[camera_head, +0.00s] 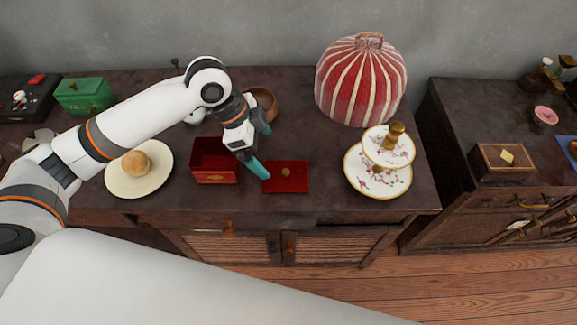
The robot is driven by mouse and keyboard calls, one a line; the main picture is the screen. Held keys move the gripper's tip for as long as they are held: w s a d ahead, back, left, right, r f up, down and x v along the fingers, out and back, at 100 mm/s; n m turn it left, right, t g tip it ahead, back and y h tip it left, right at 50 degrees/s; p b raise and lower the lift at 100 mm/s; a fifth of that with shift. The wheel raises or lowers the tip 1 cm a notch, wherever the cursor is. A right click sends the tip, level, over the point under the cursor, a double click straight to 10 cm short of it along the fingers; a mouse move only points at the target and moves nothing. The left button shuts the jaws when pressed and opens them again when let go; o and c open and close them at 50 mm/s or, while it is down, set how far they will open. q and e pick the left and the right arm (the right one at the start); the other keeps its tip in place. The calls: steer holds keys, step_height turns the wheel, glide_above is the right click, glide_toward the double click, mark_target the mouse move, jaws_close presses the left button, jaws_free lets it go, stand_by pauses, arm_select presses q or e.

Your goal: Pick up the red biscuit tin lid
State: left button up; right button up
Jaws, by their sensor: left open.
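The red biscuit tin lid (287,183) lies flat on the dark cabinet top, with a small gold-brown knob in its middle. The open red biscuit tin (214,163) stands just to its left. My left gripper (262,149) is above and beside the lid's left back side, its teal fingers apart. One fingertip appears near the lid's upper left corner; I cannot tell whether it touches. Nothing shows between the fingers. My right gripper is not in view.
A two-tier floral cake stand (378,181) stands right of the lid, with a red striped cozy (360,82) behind it. A wooden bowl (264,101) sits behind my gripper. A plate (155,182) with a bun is at left. The cabinet top in front of the lid is clear.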

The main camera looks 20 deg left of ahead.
arm_select(q)
glide_above(282, 172)
steer(key=a, duration=0.2)
steer(key=f, duration=0.4)
steer(key=shift+s+a+f, duration=0.1)
steer(key=shift+s+f, duration=0.05)
steer(key=shift+s, duration=0.25)
steer(key=shift+x, duration=3.05)
steer(key=shift+w+a, duration=0.1)
steer(key=shift+w, duration=0.05)
steer(key=shift+c, duration=0.6)
